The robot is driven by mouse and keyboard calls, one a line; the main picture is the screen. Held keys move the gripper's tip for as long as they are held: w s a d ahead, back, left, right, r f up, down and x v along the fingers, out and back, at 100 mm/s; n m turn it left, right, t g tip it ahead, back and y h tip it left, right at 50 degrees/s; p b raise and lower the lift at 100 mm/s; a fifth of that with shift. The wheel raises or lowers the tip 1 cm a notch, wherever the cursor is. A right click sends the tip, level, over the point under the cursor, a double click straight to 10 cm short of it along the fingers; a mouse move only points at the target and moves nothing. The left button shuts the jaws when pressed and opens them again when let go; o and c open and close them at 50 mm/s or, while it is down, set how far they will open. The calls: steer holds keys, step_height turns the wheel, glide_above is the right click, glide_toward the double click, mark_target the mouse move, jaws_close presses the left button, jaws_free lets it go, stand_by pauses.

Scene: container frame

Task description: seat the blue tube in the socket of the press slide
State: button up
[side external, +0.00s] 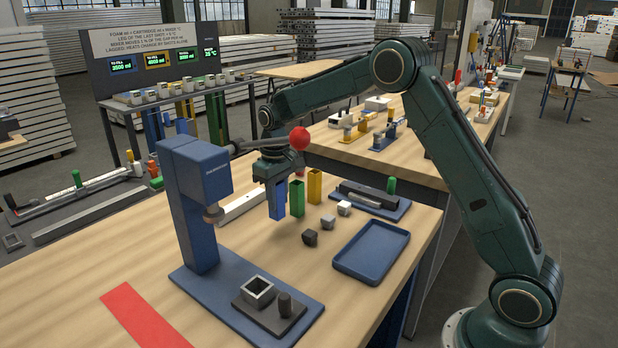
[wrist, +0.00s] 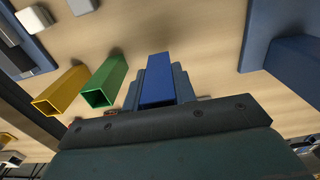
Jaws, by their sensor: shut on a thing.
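My gripper (wrist: 158,72) is shut on the blue tube (wrist: 158,90), with a finger on each side of it. In the side view the blue tube (side external: 277,203) hangs upright below the gripper (side external: 272,176), left of the green tube. I cannot tell whether its lower end touches the table. The blue press (side external: 197,180) stands to the left, apart from the tube. The press slide (side external: 268,318) lies on its base plate, nearer the camera, with a grey square socket (side external: 258,289) that looks empty and a dark knob beside it.
A green tube (side external: 297,198) and a yellow tube (side external: 314,187) stand close right of the held tube. The press lever's red ball (side external: 299,138) is near my wrist. Small cubes (side external: 328,222) and a blue tray (side external: 372,252) are to the right. A red strip (side external: 143,320) lies front left.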

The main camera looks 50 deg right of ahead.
steer(key=shift+f, duration=1.6)
steer(key=shift+f, duration=0.15)
steer(key=o, duration=1)
step_height(320, 180, up, 14)
steer(key=shift+d+f, duration=0.1)
